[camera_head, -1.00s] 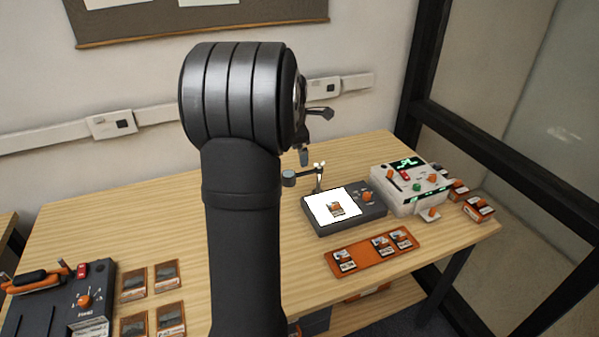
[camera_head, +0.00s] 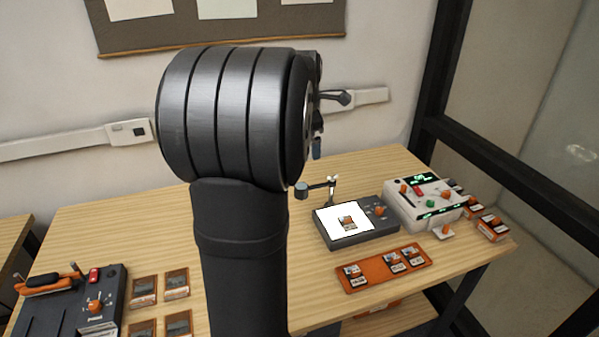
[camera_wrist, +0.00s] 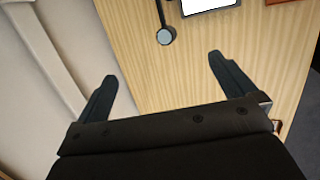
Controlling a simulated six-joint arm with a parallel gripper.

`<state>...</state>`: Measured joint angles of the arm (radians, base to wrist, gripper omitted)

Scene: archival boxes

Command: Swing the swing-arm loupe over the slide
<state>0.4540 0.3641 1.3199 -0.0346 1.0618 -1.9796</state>
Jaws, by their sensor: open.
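The swing-arm loupe (camera_head: 302,191) is a small grey round head on a dark arm. Its arm runs to a short post at the back left of the light box (camera_head: 340,241). A slide (camera_head: 347,223) lies on the lit white panel, and the loupe head is off to the left of that panel. In the wrist view the loupe head (camera_wrist: 165,36) shows beyond the fingertips, near the light box's white panel (camera_wrist: 208,5). My gripper (camera_wrist: 160,68) is open and empty, apart from the loupe. In the head view my arm hides most of the gripper.
An orange tray (camera_head: 366,286) with several slides lies in front of the light box. A white device (camera_head: 436,213) with knobs stands to the right. A dark device (camera_head: 112,312) and slide boxes (camera_head: 144,287) are at the left. Bare wood (camera_head: 110,230) lies behind them.

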